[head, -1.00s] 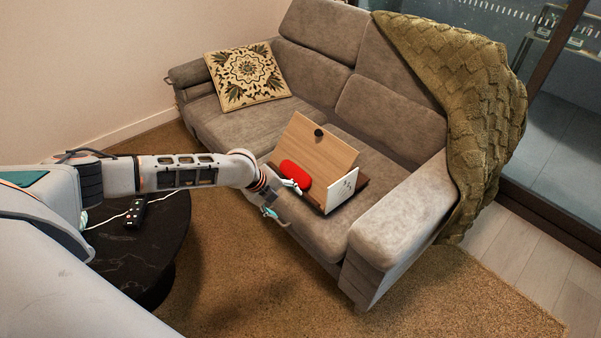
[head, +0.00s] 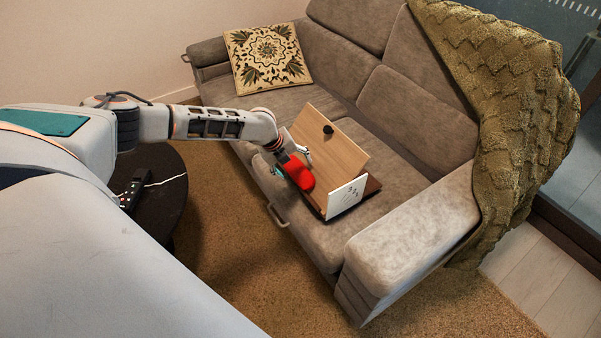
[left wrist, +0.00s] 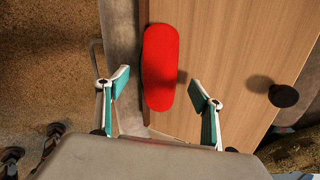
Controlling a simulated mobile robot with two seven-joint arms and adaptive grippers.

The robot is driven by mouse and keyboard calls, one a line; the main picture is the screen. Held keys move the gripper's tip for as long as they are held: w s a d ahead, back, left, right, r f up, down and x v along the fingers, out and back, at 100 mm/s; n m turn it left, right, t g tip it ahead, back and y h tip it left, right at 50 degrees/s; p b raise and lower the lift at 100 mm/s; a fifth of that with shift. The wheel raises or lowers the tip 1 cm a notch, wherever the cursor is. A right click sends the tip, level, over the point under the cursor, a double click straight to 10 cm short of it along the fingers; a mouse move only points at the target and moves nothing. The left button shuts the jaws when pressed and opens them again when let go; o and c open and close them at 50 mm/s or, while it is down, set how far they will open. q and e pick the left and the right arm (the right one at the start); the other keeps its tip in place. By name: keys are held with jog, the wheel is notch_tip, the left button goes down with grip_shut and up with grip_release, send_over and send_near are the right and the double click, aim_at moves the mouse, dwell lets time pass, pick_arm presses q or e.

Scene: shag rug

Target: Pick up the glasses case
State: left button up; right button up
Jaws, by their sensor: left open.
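The red glasses case (head: 299,173) lies at the wooden box (head: 340,152) on the sofa seat, against its slanted wooden panel. In the left wrist view the case (left wrist: 160,66) is an upright rounded red shape on the wood. My left gripper (left wrist: 160,88) is open, its two fingers apart on either side of the case's near end. No grip on the case shows. In the head view my left gripper (head: 290,160) is right at the case and partly covers it. My right gripper is not in view.
The grey sofa (head: 420,215) has an armrest on the right with a knitted throw (head: 520,110) beside it. A patterned cushion (head: 267,58) sits at the far left end. A white panel (head: 346,196) stands at the box's right end. A dark round table (head: 165,180) holds a remote (head: 133,188).

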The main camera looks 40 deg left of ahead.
aim_at(296, 171)
pick_arm(q)
jog(key=x, duration=0.3)
jog(key=shift+s+f+b, duration=0.1)
jog(key=shift+s+b, duration=0.1)
jog(key=shift+b, duration=0.15)
jog(key=shift+w, duration=0.15)
jog(key=c, duration=1.1)
jog(key=shift+c, duration=0.8)
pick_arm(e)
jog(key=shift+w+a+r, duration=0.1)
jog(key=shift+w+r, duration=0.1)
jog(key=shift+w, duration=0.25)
